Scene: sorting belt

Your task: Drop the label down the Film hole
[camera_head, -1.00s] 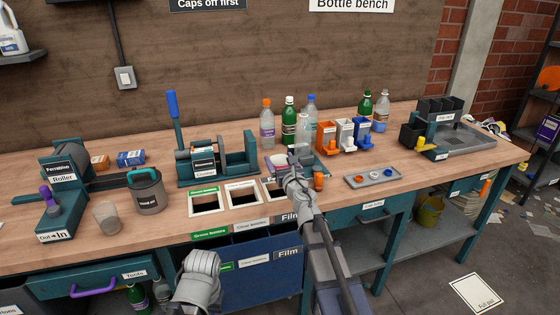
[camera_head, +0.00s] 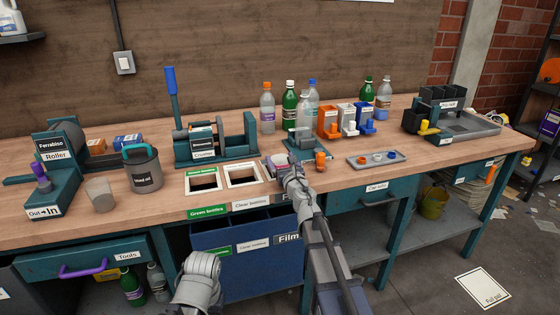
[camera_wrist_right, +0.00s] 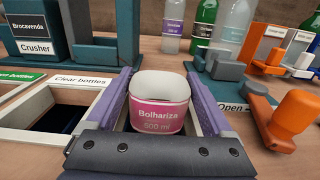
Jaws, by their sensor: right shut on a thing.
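My left gripper's fingers do not show.
The Green bottles hole (camera_head: 204,181) is further left. A crusher (camera_head: 203,145) stands behind the holes. An orange-handled opener (camera_head: 320,160) and a clear bottle (camera_head: 304,115) are close to the right gripper. A tray of caps (camera_head: 376,158) lies to the right.

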